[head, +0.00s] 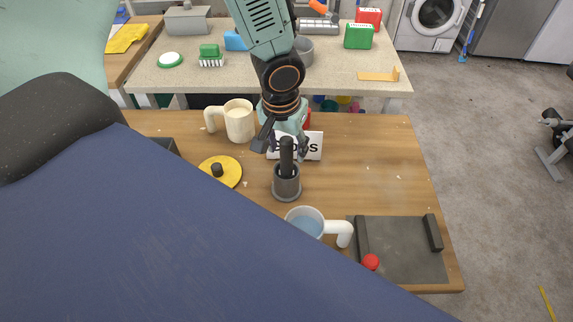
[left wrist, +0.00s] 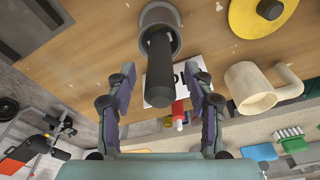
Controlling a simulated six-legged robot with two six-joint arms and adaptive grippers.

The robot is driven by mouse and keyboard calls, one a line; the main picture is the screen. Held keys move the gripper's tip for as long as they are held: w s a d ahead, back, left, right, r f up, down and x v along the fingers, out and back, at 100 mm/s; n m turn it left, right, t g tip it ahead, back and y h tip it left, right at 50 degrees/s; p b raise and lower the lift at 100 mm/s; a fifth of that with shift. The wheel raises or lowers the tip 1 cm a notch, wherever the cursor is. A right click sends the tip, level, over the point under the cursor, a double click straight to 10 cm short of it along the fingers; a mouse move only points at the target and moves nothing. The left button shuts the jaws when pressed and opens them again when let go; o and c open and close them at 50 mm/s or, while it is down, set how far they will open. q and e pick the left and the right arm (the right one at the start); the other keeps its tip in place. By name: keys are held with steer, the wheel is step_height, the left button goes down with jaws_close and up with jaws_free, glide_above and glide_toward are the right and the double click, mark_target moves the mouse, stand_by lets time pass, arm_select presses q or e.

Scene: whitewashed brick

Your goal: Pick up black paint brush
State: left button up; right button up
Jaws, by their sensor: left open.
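A black rod-like handle (head: 287,156), perhaps the black paint brush, stands upright in a small grey cup (head: 287,188) on the wooden table. My left gripper (head: 283,142) is open, just behind the top of the handle in the head view. In the left wrist view its fingers (left wrist: 163,78) are spread either side of the handle, with gaps visible. My right gripper is in neither view.
A cream mug (head: 239,121), a yellow disc with a dark knob (head: 232,170) and a lettered white sign (head: 314,151) are close by. A white-handled cup (head: 305,222) and a grey tray (head: 400,262) stand nearer. The table's right side is mostly clear.

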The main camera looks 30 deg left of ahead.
arm_select(q)
steer(key=shift+a, duration=0.25)
steer(key=shift+c, duration=0.3)
steer(key=shift+w+d+r, duration=0.1)
steer(key=shift+d, duration=0.3)
steer(key=c, duration=0.4)
steer(key=shift+c, duration=1.1)
steer(key=shift+a, duration=0.3)
jaws_close()
steer(key=shift+d, duration=0.15)
